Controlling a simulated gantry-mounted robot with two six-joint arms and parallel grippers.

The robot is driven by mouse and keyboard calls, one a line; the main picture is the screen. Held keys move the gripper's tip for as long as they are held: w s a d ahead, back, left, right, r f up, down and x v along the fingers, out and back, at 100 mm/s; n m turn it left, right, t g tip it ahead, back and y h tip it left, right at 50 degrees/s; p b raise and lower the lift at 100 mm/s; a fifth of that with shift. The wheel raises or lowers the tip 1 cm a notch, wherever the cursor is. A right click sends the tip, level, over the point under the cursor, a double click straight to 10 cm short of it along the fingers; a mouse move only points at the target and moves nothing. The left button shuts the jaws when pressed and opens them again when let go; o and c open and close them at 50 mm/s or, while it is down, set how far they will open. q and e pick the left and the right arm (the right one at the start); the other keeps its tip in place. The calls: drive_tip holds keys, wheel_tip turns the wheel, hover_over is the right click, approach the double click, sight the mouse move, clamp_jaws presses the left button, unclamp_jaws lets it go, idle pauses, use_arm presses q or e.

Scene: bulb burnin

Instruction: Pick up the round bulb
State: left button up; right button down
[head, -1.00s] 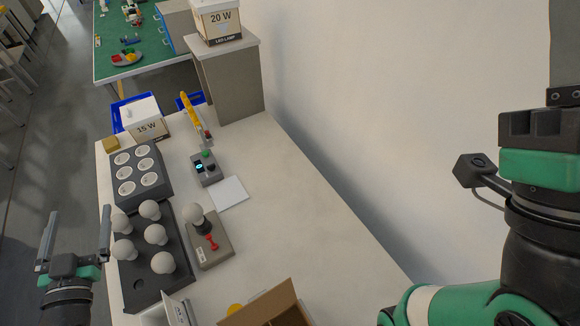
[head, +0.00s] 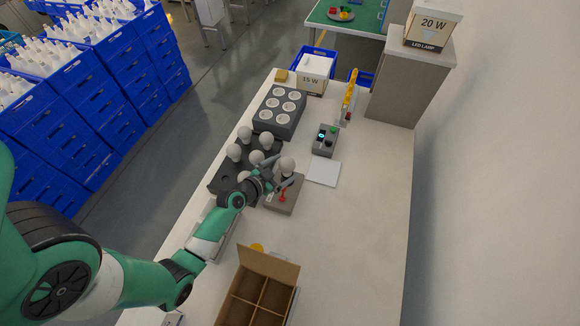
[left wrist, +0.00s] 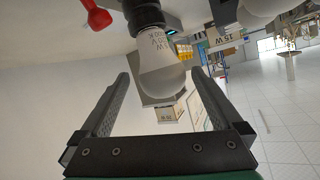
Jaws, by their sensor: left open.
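A round white bulb (head: 287,163) stands in the socket of a grey fixture (head: 283,205) with a red lever (head: 283,196). My left gripper (head: 280,173) is open beside this bulb, coming from the front left. In the left wrist view the bulb (left wrist: 160,72) shows large, with print on its neck, its base in a black socket (left wrist: 146,15). It lies between the two open fingers in that picture; contact is not visible. Several similar bulbs (head: 245,132) stand in a dark tray (head: 222,181) to the left, partly hidden by my gripper. My right gripper is out of view.
A dark block with round white sockets (head: 264,122) stands behind the tray. A control box (head: 325,142) and a white card (head: 323,173) lie right of it. An open cardboard box (head: 268,263) with dividers stands in front. The table's right side is clear.

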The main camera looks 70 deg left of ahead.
sight(292, 161)
use_arm(q)
drive_tip(key=x, duration=0.5)
drive_tip(key=shift+w+a+r+b, duration=0.15)
drive_tip(key=shift+b, duration=0.2)
drive_tip(key=shift+c, duration=0.2)
drive_tip(key=c, duration=1.4)
